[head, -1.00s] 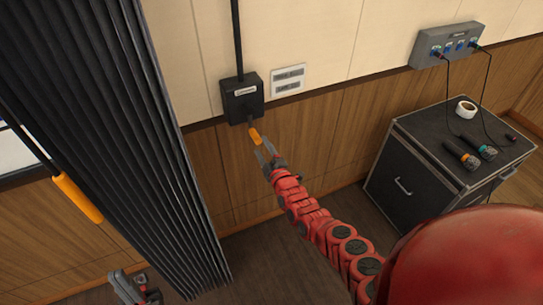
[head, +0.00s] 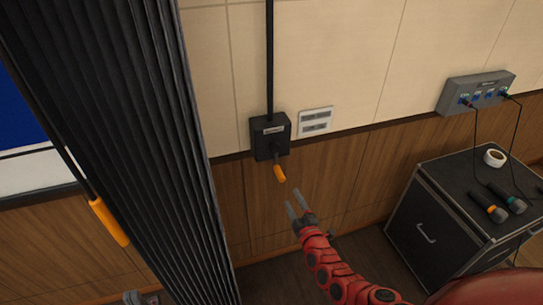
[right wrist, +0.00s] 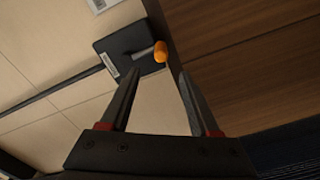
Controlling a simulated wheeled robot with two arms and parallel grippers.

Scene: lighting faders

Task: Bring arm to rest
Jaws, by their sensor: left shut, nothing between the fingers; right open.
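My right gripper (head: 297,205) is open and empty in front of the wood panelling. It is below and a little to the right of the orange lever handle (head: 279,173), apart from it. The lever comes out of a black wall box (head: 270,138) and points down. In the right wrist view the open fingers (right wrist: 155,98) frame empty space, with the orange handle (right wrist: 160,52) and black box (right wrist: 118,50) beyond them.
A dark pleated curtain (head: 125,140) hangs at the left, with an orange-handled rod (head: 108,222) beside it. A black case (head: 440,215) at the right bears microphones (head: 489,206) and a tape roll (head: 494,158). A grey socket box (head: 478,92) is on the wall.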

